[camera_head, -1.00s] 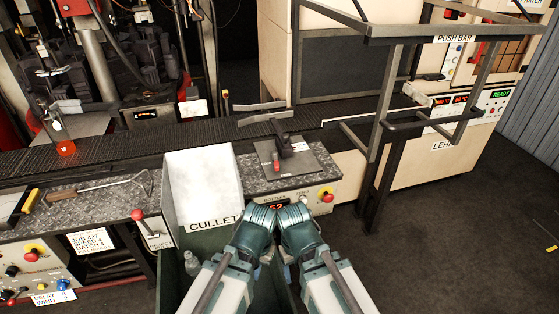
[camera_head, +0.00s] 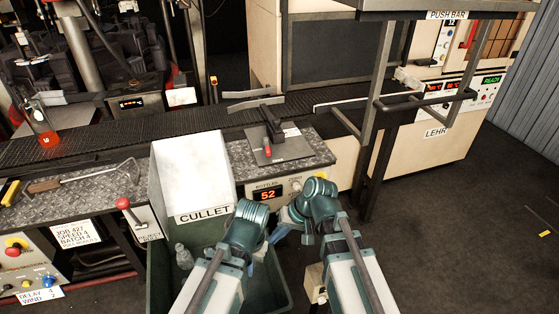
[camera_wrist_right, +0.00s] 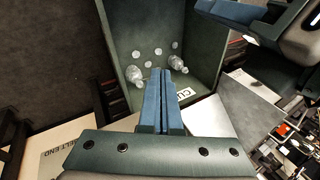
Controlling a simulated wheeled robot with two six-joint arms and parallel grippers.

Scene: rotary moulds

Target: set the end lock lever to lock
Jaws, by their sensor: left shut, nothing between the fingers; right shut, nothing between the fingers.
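A black lever with a red tip (camera_head: 268,148) stands on a grey plate (camera_head: 290,151) beside the conveyor. No label that I can read names it as the end lock lever. A second lever with a red knob (camera_head: 123,203) stands on a panel at the left, with a label starting "REJECT". My left gripper (camera_head: 250,212) is below the plate in the head view, by the bin, shut and empty. My right gripper (camera_head: 299,207) is to its right, shut and empty, apart from both levers. Its closed blue fingers (camera_wrist_right: 163,98) show over the bin in the right wrist view.
The green CULLET bin (camera_head: 160,284) holds several clear bottles. Its white chute (camera_head: 192,175) rises left of the plate. A counter panel (camera_head: 290,190) reads 52. A push bar frame (camera_head: 385,85) stands at the right before the LEHR cabinet (camera_head: 440,150).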

